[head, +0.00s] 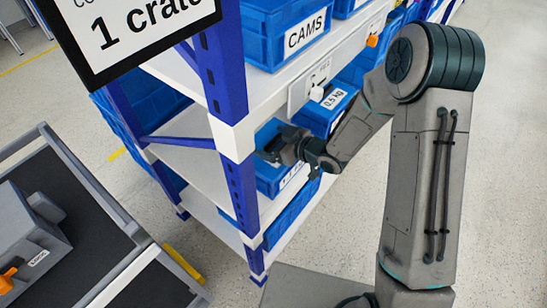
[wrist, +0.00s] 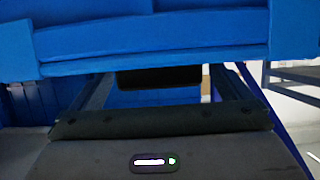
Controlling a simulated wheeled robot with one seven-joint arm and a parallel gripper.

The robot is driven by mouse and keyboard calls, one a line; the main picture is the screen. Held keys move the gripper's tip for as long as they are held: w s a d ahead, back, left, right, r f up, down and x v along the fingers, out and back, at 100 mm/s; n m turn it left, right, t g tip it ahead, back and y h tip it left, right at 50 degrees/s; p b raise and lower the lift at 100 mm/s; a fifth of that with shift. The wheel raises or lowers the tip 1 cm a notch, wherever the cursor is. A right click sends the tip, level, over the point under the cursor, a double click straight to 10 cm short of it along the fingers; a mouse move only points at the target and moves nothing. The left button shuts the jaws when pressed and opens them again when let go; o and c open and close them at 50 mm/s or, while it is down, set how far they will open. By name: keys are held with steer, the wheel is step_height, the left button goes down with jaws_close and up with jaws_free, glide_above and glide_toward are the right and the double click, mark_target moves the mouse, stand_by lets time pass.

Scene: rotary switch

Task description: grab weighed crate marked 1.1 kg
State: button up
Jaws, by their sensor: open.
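A blue crate (head: 268,183) sits on the middle shelf of the rack, with a white label whose writing is too small to read and partly hidden. The crate beside it (head: 313,117) has a label that reads 0.5 kg. No label that I can read says 1.1 kg. My gripper (head: 268,153) is at the front of the first crate, close to its upper edge, jaws open. In the wrist view a blue crate wall and rim (wrist: 180,38) fill the top, very near my open gripper (wrist: 160,92). I cannot tell whether they touch.
A blue and white rack post (head: 232,140) stands just left of my gripper. A crate marked CAMS (head: 270,40) is on the shelf above. A dark cart (head: 110,220) stands at left. Floor (head: 500,200) at right is clear.

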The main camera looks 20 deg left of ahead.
steer(key=c, duration=2)
steer(key=shift+r, duration=0.1)
steer(key=shift+c, duration=0.6)
steer(key=shift+r, duration=0.1)
